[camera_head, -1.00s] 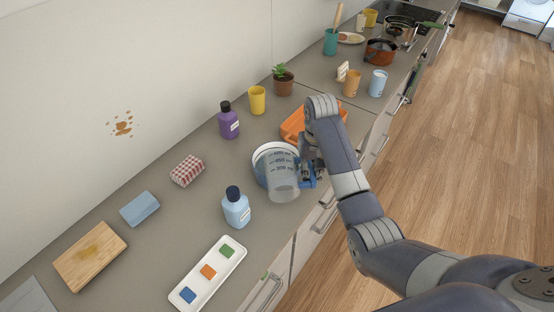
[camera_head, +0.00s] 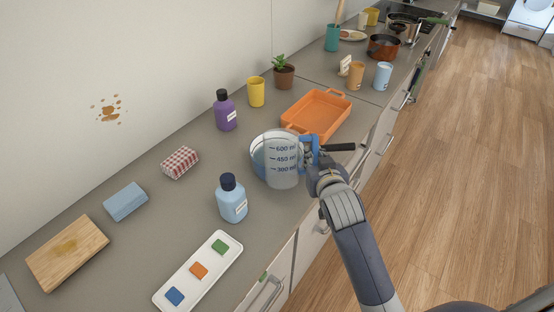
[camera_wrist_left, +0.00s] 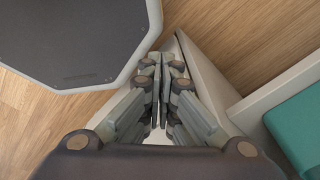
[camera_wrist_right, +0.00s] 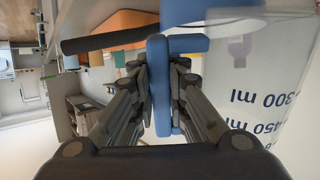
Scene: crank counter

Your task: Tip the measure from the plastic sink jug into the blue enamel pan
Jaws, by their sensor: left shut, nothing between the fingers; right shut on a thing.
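The clear plastic jug (camera_head: 287,172) with dark blue millilitre marks looks roughly upright in the head view. It stands in front of the blue enamel pan (camera_head: 257,164) and hides much of it. The pan has a pale rim and a dark handle (camera_head: 341,147). My right gripper (camera_head: 314,160) is shut on the jug's blue handle, which fills the fingertips in the right wrist view (camera_wrist_right: 160,85). I cannot tell how much is in the jug or pan. My left gripper (camera_wrist_left: 160,68) is shut and empty, away from the counter objects.
An orange baking dish (camera_head: 316,113) sits just behind the pan. A light blue bottle (camera_head: 232,200) stands close in front, and a purple bottle (camera_head: 225,112) to the left. A white tray (camera_head: 180,281) with coloured blocks lies nearer.

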